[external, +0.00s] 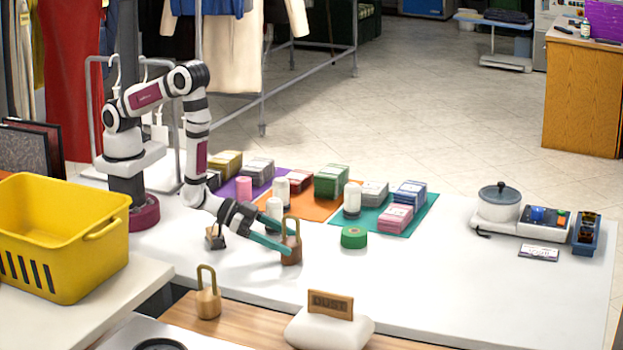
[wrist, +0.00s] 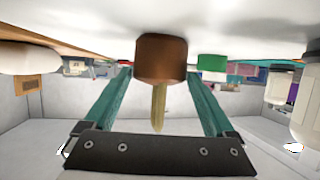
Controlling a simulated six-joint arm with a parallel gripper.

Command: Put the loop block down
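A dark brown loop block (external: 290,254) stands upright on the white table, a short body with a tall loop on top. My gripper (external: 294,243) reaches it from the left, its two teal fingers spread, one on each side of the loop. In the wrist view, which is upside down, the block's body (wrist: 160,58) is near the fingertips (wrist: 158,75). The thin loop shows edge-on in the wide gap, touching neither finger. The block seems to rest on the table. A lighter wooden loop block (external: 208,302) stands on the wooden strip in front.
A green round block (external: 354,238) and a white spool (external: 352,200) stand to the right. Orange (external: 312,210), purple and teal mats with fabric stacks lie behind. A yellow basket (external: 68,240) is at left, a DUST sign (external: 331,304) in front. The table's right-centre is clear.

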